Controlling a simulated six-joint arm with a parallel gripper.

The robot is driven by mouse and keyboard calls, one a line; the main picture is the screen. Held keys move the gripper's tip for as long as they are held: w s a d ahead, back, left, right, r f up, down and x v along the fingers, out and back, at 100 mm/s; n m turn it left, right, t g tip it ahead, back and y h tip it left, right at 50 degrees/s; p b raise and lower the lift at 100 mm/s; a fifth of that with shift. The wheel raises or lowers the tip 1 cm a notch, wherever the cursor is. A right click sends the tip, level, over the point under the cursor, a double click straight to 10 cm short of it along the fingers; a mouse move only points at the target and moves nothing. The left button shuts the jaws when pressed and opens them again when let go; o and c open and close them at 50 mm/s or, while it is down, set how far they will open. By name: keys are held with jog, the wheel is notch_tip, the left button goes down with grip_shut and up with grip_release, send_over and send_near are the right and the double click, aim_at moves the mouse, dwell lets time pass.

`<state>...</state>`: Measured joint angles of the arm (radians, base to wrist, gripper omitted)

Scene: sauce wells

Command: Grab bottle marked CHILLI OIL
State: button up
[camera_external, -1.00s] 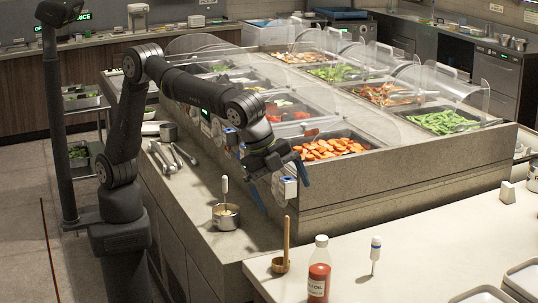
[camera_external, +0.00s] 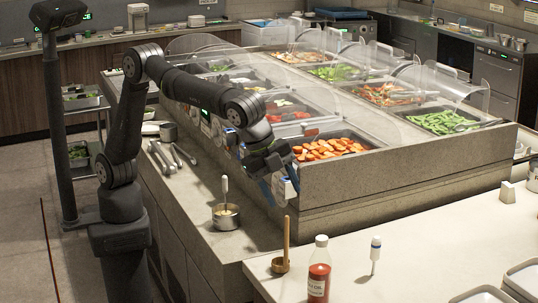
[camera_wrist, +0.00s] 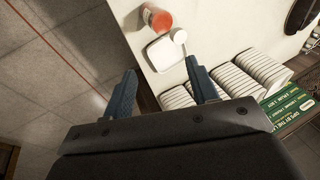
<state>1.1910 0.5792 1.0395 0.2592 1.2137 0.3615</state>
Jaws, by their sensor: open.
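In the external view, a clear bottle (camera_external: 319,283) with red contents and a pale cap stands upright on the front counter. Only part of its label can be read, ending in "OIL". My gripper (camera_external: 280,190) hangs up and to the left of it, by the front corner of the food well unit, apart from the bottle.
A metal pot (camera_external: 226,217) sits left. Ribbed white stacks (camera_wrist: 262,68) and green books (camera_wrist: 290,107) show in the wrist view.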

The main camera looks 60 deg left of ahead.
aim_at(321, 237)
jog(key=w+a+g+h, duration=0.4)
jog(key=w, duration=0.4)
jog(key=x, duration=1.1)
jog(key=shift+d, duration=0.25)
jog(key=shift+w+x, duration=0.2)
jog(key=shift+x, duration=1.1)
jog(key=shift+w+x, duration=0.2)
jog(key=shift+x, duration=1.1)
jog(key=shift+c, duration=0.4)
jog(key=shift+r, duration=0.1)
grip_shut()
